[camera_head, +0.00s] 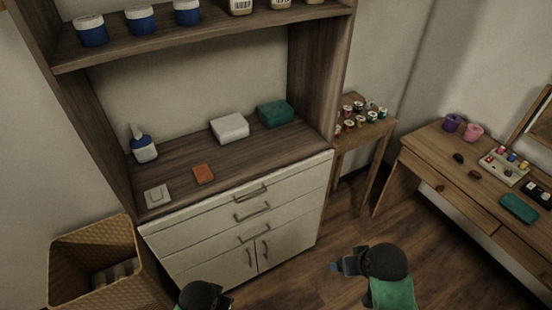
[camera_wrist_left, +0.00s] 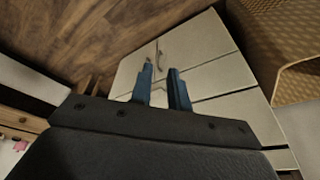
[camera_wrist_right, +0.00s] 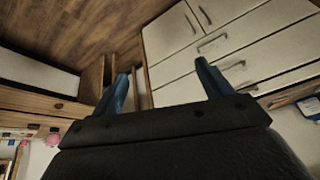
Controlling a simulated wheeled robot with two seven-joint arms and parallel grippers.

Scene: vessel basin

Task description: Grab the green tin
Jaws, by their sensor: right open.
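A dark green box-shaped item (camera_head: 275,112) sits at the back right of the cabinet counter in the head view. A flat teal-green item (camera_head: 519,208) lies on the desk at the right. I cannot tell for sure which is the tin. My right gripper (camera_head: 338,267) is in front of the cabinet, well short of both; in the right wrist view its fingers (camera_wrist_right: 163,85) are wide apart and empty. My left gripper shows only its dark wrist at the bottom of the head view; in the left wrist view its fingers (camera_wrist_left: 162,82) are a little apart with nothing between.
The counter also holds a white box (camera_head: 230,128), an orange block (camera_head: 203,174), a pale switch-like plate (camera_head: 158,196) and a blue-white bottle (camera_head: 144,145). A shelf (camera_head: 210,50) overhangs it. A small table (camera_head: 366,130) bears several small containers. A wicker basket (camera_head: 92,240) stands left.

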